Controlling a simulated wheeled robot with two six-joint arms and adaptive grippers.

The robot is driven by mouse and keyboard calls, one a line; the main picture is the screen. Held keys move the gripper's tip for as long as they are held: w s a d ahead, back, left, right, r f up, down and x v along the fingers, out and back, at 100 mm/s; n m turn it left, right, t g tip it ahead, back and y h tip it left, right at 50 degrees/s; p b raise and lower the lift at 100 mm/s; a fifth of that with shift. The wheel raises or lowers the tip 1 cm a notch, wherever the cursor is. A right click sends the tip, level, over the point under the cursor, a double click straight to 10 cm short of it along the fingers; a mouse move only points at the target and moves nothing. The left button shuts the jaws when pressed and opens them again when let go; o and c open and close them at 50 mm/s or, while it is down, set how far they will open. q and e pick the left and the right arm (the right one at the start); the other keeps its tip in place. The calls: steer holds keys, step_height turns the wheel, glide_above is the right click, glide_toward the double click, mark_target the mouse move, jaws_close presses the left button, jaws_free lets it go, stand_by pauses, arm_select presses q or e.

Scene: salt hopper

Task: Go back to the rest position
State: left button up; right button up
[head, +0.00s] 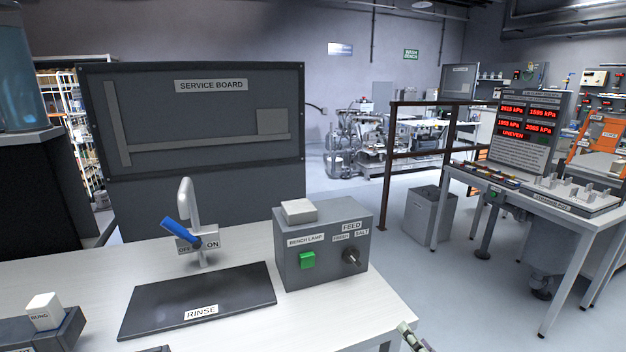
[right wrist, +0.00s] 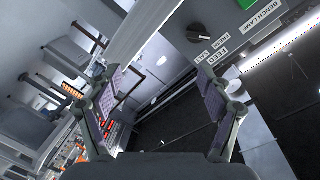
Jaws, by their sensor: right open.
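My right gripper (head: 412,338) shows only as a small part at the bottom edge of the head view, just past the bench's right corner. In the right wrist view my right gripper (right wrist: 160,88) is open, its two fingers wide apart with nothing between them. The grey control box (head: 322,250) stands on the bench, with a green bench lamp button (head: 307,261) and a dark feed knob (head: 351,257). The feed knob (right wrist: 203,44) also shows beyond the fingers in the right wrist view, apart from them. My left gripper is not in view.
A tap (head: 187,205) with a blue lever (head: 180,232) tilted to the OFF side stands behind the black rinse mat (head: 160,307). A block marked BLING (head: 44,311) sits at the left. A display reading UNEVEN (head: 525,120) stands at the right. Open floor lies between the benches.

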steer(key=s+d+f+g+h+p, duration=0.15)
steer(key=d+f, duration=0.35)
steer(key=f, duration=0.6)
steer(key=s+d+f+g+h+p, duration=0.1)
steer(key=s+d+f+g+h, duration=0.2)
steer(key=f, duration=0.8)
steer(key=s+d+f+n+g+p, duration=0.1)
steer(key=s+d+f+g, duration=0.1)
steer(key=s+f, duration=0.3)
steer(key=s+d+f+n+g, duration=0.1)
steer(key=s+f, duration=0.2)
steer(key=f, duration=0.4)
arm_select(q)
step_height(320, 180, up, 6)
steer(key=p, duration=0.2)
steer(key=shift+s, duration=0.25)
arm_select(e)
steer(key=s+a+f+n+g, duration=0.1)
steer(key=s+f+g, duration=0.1)
steer(key=s+f, duration=0.3)
steer(key=s+a+f+n+g, duration=0.2)
steer(key=s+f, duration=0.3)
steer(key=s, duration=0.9)
steer(key=s+a+f+n+g, duration=0.2)
steer(key=s+f, duration=0.3)
steer(key=s, duration=0.5)
steer(key=shift+a+f+g+h, duration=0.25)
steer(key=shift+f+g+h, duration=0.15)
steer(key=shift+g, duration=0.35)
